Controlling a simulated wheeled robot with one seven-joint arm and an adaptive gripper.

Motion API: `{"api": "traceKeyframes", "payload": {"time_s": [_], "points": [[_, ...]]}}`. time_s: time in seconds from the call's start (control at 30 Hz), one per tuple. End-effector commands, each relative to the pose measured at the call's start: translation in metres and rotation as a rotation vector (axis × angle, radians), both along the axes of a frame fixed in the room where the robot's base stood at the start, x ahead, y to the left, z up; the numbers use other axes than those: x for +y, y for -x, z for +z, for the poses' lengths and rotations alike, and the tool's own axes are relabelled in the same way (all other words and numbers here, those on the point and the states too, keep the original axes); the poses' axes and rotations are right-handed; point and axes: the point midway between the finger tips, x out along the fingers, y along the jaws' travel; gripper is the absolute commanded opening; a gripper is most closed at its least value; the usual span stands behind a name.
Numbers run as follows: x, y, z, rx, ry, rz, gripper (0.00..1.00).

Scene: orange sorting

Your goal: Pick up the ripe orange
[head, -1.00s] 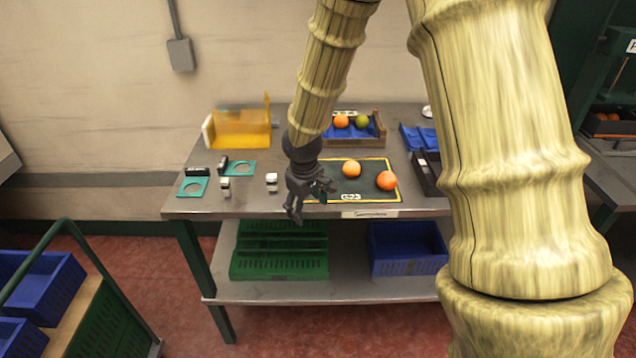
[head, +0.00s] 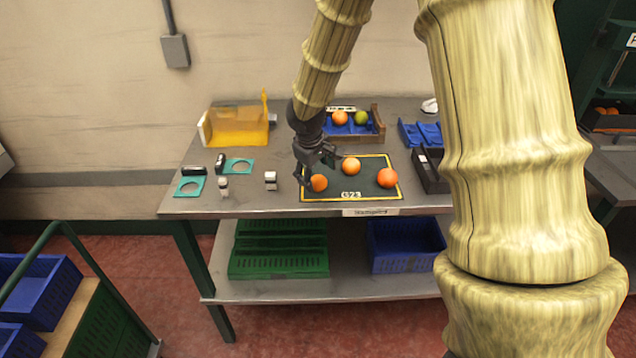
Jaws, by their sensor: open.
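In the crate (head: 378,123) behind are another orange fruit (head: 340,118) and a green one (head: 361,118). My gripper (head: 322,168) is open and empty above the mat's left part, close to the left orange and left of the middle one. I cannot tell whether a finger touches the left orange.
A yellow translucent guard (head: 240,125) stands at the back left. A dark tray (head: 430,172) is right of the mat.

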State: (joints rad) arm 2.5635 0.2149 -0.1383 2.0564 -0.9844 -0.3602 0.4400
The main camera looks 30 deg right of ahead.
Motion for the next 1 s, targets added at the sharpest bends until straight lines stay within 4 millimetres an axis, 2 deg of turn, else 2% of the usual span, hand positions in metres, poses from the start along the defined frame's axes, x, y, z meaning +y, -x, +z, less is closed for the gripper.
{"api": "traceKeyframes", "payload": {"time_s": [0.17,0.63,0.97,1.0], "points": [[-0.001,-0.003,-0.005,0.001,0.0,0.002,0.69],[-0.014,-0.017,-0.044,0.001,0.0,0.003,0.69],[-0.015,-0.018,-0.048,0.0,-0.001,0.003,0.69],[-0.015,-0.018,-0.048,0.0,-0.001,0.003,0.66]]}}
